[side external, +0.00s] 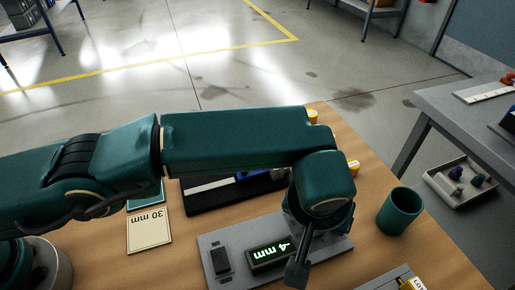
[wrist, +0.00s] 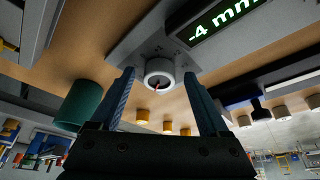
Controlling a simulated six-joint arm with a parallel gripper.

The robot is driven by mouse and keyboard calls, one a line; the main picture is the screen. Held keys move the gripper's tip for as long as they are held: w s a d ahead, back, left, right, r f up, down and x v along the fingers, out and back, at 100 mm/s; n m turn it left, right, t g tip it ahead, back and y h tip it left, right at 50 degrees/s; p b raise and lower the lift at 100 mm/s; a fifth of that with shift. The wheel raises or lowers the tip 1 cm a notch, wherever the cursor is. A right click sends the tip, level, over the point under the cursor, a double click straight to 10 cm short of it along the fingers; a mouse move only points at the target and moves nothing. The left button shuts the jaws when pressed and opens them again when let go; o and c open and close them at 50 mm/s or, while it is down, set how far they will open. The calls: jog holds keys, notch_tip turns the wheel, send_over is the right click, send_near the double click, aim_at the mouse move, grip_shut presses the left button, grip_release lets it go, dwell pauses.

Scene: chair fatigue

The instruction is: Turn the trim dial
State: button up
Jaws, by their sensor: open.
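The trim dial (wrist: 159,66) is a pale round knob with a dark centre and a red mark, on a grey panel. In the wrist view it shows between the two fingertips of my gripper (wrist: 159,74). My gripper is open, with a finger on either side of the dial; I cannot tell whether they touch it. The display (wrist: 222,22) on the panel reads -4 mm; it also shows upside down in the side view (side external: 271,254). In the side view my gripper (side external: 297,270) is at the panel (side external: 212,241), and the dial is hidden behind my arm.
A green cup (side external: 400,211) stands right of the panel. A black tray (side external: 215,199) lies behind it, and a 30 mm card (side external: 149,230) to its left. Yellow-capped pieces (side external: 353,167) stand behind my gripper. A grey side table (side external: 470,120) is beyond.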

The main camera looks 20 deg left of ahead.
jog(key=shift+r, duration=0.15)
jog(key=shift+v, duration=2.45)
jog(key=shift+s, duration=0.1)
